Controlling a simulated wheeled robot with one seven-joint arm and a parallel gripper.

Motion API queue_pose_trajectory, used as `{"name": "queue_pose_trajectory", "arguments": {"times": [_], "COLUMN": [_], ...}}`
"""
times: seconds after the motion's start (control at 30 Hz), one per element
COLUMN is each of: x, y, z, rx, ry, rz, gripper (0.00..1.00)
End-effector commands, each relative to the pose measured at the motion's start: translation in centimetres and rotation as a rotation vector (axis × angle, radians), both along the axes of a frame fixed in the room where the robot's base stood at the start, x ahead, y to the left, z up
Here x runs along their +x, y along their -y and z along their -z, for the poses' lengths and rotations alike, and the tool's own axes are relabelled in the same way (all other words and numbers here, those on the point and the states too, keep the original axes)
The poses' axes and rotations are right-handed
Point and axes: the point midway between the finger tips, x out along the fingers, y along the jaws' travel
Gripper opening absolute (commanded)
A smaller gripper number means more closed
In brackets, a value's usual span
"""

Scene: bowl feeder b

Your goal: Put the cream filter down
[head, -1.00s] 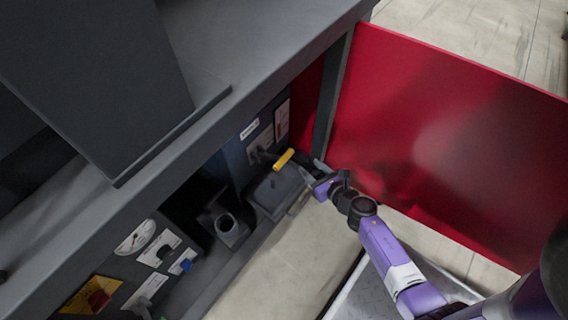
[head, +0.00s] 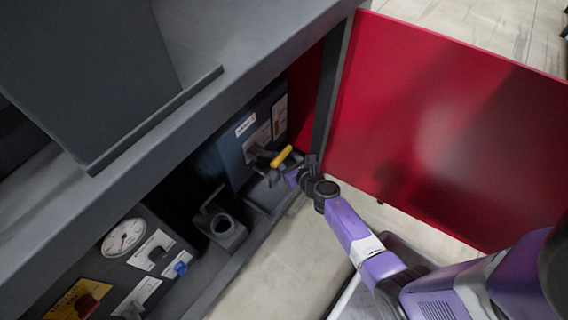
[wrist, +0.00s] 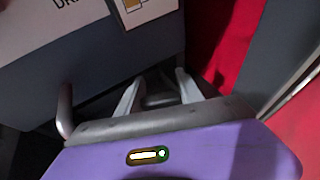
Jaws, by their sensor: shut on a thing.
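My gripper (head: 303,170) reaches into the open cabinet, low by the inner right side, next to a yellow handle. In the wrist view its two pale fingers (wrist: 158,82) stand apart, closed around a dark, shadowed body (wrist: 158,94). I take this body to be the cream filter, but its colour does not show in this shade. The head view hides it behind the gripper. I cannot tell whether its underside touches anything.
The yellow handle (head: 281,156) is just left of my gripper, above a dark box (head: 262,193). A block with a round cup (head: 222,225) stands further left, then a gauge panel (head: 124,237). The open red door (head: 440,130) bounds the right side.

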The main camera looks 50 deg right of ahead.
Motion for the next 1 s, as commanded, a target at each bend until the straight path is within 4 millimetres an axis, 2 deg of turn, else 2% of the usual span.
{"name": "queue_pose_trajectory", "arguments": {"times": [0.03, 0.2, 0.53, 1.0], "x": [0.0, 0.1, 0.4, 0.4], "y": [0.0, 0.0, 0.0, 0.0], "z": [1.2, 3.1, 3.0, 4.3], "rx": [0.000, 0.001, 0.000, 0.000], "ry": [0.000, 0.000, 0.000, -0.001], "rz": [0.000, 0.000, 0.000, 0.001], "gripper": [0.01, 0.01, 0.01, 0.01]}}
